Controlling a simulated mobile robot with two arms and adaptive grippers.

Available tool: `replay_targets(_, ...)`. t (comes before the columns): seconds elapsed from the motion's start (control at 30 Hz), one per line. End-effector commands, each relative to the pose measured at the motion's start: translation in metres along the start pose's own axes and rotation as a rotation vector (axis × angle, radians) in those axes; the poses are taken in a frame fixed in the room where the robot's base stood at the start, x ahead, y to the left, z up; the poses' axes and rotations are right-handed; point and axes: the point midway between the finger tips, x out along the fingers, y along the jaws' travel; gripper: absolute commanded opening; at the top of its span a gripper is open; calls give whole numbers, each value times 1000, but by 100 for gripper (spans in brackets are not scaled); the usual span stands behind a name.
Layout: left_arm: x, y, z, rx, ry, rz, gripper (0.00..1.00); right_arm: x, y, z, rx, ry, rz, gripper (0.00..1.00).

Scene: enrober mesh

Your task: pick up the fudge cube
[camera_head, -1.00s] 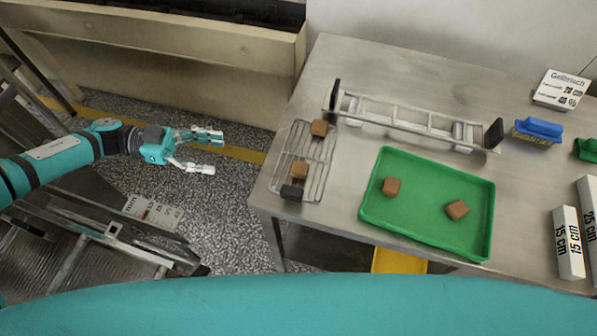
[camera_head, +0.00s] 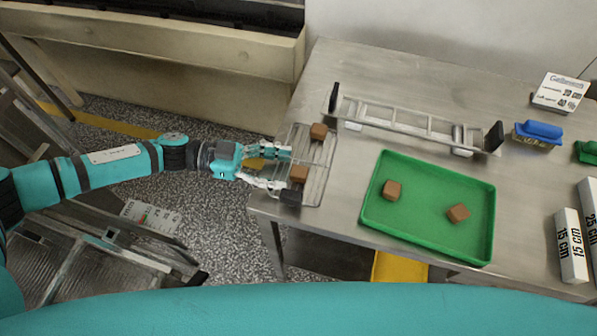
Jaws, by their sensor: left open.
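Several brown fudge cubes are in view. One fudge cube (camera_head: 298,174) lies near the front of the wire rack, and another (camera_head: 318,131) lies near its back. Two more, a left cube (camera_head: 391,190) and a right cube (camera_head: 458,213), lie apart in the green tray (camera_head: 420,244). My left gripper (camera_head: 288,170) is open at the left edge of the rack. Its fingertips are close to the front cube on the rack, with one finger behind and one in front in the picture. I cannot tell whether they touch it. My right gripper is not in view.
The wire rack (camera_head: 325,170) has a black block (camera_head: 290,197) at its front end. A metal frame (camera_head: 415,122) with black ends stands behind the green tray. A blue-handled brush (camera_head: 538,132), a sign and white length blocks (camera_head: 571,246) are at the right.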

Motion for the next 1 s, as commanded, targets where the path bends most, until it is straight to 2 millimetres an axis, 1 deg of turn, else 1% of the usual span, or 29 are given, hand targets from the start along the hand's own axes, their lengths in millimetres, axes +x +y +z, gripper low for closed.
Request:
replay_targets(0.03,9,1,0,2,1,4,58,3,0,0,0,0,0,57)
replay_targets(0.1,18,1,1,1,1,2,58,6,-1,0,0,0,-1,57)
replay_targets(0.2,25,0,0,0,0,-2,58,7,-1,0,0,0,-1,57)
replay_targets(0.47,26,1,0,-3,-1,-2,57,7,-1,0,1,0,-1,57)
replay_targets(0.8,26,1,2,-4,-3,-2,13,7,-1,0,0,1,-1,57)
replay_targets(1.0,26,2,2,-5,-3,-2,11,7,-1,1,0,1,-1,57)
